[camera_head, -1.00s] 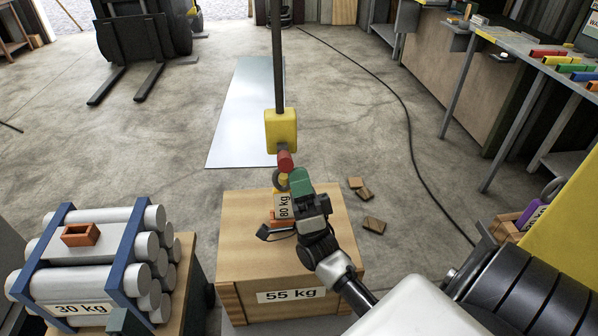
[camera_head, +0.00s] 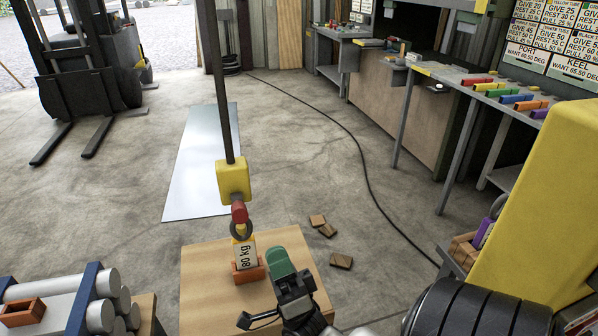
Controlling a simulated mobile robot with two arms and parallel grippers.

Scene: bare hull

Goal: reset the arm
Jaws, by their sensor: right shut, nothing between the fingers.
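My right gripper (camera_head: 281,262), with green fingertips, is shut and empty. It is in front of and to the right of a block marked 80 kg (camera_head: 246,254), apart from it in the picture. The block stands upright in an orange holder (camera_head: 248,272) on the wooden crate (camera_head: 205,262). A yellow hoist block (camera_head: 234,182) with a red piece (camera_head: 239,212) below it hangs from a dark pole, just above the ring on the block. I cannot tell if the hoist is hooked to the ring. My left gripper is not in view.
A pipe bundle (camera_head: 103,315) in a blue frame is at lower left. Small wooden blocks (camera_head: 341,261) lie on the floor right of the crate. A cable (camera_head: 362,165) crosses the floor. A forklift (camera_head: 88,85) stands at back left, a bench (camera_head: 480,82) at right.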

